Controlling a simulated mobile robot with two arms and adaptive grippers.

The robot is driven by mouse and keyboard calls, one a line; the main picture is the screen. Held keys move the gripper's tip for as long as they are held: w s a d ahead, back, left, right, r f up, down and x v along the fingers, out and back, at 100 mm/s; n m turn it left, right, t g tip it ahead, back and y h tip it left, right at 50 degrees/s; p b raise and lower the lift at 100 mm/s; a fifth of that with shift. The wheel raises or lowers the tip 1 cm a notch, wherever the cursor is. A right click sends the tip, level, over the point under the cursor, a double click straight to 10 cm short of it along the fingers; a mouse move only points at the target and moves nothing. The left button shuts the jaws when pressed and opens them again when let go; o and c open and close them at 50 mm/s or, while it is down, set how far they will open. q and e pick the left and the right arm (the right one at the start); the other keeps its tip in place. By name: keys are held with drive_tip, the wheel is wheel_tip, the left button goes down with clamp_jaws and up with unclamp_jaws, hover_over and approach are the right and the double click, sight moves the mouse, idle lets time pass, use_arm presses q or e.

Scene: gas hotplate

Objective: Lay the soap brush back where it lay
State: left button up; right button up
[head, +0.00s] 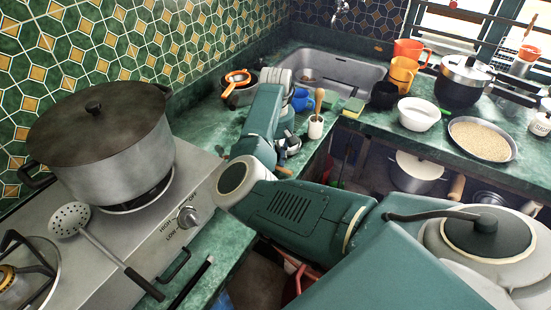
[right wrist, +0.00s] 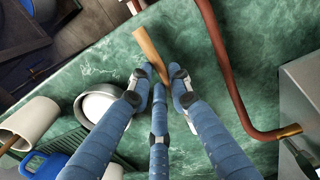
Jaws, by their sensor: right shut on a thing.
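The soap brush shows in the right wrist view as a light wooden handle (right wrist: 151,52). My right gripper (right wrist: 160,88) is shut on it, with blue fingers on both sides of the handle. The handle sticks out beyond the fingertips, over the green marble counter (right wrist: 200,38); I cannot tell whether it touches the counter. The brush's other end is hidden among the fingers. My left gripper is not in view.
The hotplate (head: 210,180) bears a large pot (head: 115,150). A reddish pipe (right wrist: 228,80) crosses the wrist view.

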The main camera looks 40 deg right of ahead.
drive_tip(key=shift+f, duration=0.2)
drive_tip(key=o, duration=0.9)
drive_tip(key=shift+o, duration=0.2)
wheel_tip(320, 180, up, 12)
